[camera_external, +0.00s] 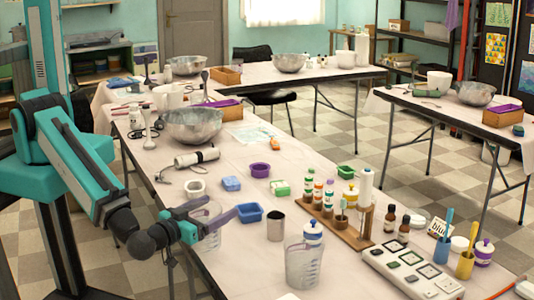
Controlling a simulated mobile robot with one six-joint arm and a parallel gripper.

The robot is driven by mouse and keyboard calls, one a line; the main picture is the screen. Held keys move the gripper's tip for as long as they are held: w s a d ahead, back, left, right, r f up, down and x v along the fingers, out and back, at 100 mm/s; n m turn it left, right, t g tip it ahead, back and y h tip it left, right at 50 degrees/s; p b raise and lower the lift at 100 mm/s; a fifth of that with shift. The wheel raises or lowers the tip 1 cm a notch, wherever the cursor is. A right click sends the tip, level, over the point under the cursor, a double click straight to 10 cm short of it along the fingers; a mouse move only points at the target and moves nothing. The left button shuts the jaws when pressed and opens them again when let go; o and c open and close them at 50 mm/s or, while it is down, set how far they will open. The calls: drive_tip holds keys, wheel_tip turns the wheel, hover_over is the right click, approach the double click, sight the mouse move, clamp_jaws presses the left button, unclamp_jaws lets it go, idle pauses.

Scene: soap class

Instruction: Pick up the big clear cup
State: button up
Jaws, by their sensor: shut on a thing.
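My gripper (213,213) is at the left edge of the near table, with its purple fingers shut on a clear cup (211,239). The fingers cross in front of the cup's upper part and hide some of it. Whether the cup's base touches the table is hard to tell. Another clear cup (302,268) with markings stands upright at the table's front, to the right of my gripper. A white jar with a blue lid (313,232) is just behind that cup.
A wooden rack with bottles (340,229) and a white panel (410,270) fill the right side.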

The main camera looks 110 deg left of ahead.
sight(197, 204)
drive_tip(key=shift+s+d+r+p, duration=0.1)
drive_tip(key=shift+s+r+p, duration=0.05)
drive_tip(key=shift+s+p, duration=0.9)
drive_tip(key=shift+s+d+r+p, duration=0.15)
drive_tip(key=shift+s+p, duration=0.55)
drive_tip(key=shift+p, duration=0.75)
drive_tip(key=shift+s+d+r+p, duration=0.1)
drive_tip(key=shift+s+r+p, duration=0.05)
drive_tip(key=shift+s+p, duration=0.9)
drive_tip(key=shift+s+d+f+p, duration=0.1)
drive_tip(key=shift+s+p, duration=1)
drive_tip(key=shift+p, duration=0.25)
drive_tip(key=shift+w, duration=0.15)
